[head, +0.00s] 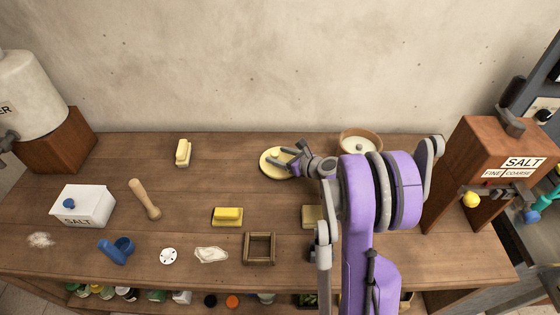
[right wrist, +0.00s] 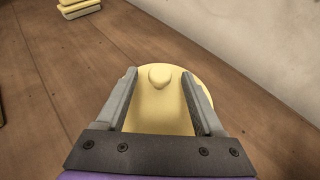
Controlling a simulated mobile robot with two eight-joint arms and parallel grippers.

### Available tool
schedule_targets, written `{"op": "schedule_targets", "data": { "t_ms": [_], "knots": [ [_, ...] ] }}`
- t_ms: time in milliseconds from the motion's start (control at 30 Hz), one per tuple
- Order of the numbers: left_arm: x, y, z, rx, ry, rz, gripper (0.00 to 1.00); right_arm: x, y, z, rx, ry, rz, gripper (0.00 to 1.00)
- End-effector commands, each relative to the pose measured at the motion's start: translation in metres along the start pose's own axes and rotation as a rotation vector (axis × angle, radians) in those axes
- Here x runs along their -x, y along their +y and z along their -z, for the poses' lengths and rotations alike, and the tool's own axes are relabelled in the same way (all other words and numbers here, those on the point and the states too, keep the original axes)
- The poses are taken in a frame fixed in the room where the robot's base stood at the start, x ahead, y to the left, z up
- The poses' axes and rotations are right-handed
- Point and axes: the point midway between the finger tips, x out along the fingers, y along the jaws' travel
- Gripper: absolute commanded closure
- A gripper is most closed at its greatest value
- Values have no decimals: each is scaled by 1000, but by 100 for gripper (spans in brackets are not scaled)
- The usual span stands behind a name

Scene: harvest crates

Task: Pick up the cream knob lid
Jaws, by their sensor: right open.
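The cream knob lid (head: 270,166) is a round pale-yellow disc lying on the wooden table, toward the back and right of centre. In the right wrist view the lid (right wrist: 160,115) fills the space between the fingers, with its knob (right wrist: 159,77) near its far side. My right gripper (head: 289,160) is over the lid, open, with one finger on each side of the knob in the wrist view (right wrist: 166,85). Whether the fingers touch the lid cannot be told. My right arm covers part of the table to the right of the lid. My left gripper is not seen.
A wooden bowl (head: 360,145) stands close to the right of the lid, partly behind my arm. A yellow butter block (head: 183,150) lies at the left and another (head: 228,214) in front. A wooden square frame (head: 260,234) lies near the front edge. The wall rises behind the table.

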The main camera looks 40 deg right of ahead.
Motion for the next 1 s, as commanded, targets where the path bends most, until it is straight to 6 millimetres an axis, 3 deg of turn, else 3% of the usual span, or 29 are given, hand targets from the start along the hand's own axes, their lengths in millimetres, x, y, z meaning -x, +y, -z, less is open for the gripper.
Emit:
{"op": "schedule_targets", "data": {
  "t_ms": [300,700,1000],
  "knots": [
    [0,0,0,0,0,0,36,-6,0,0,1,0,1,30],
    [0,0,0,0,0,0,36,-6,0,0,1,0,1,100],
    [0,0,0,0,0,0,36,-6,0,0,0,0,1,100]
  ]
}}
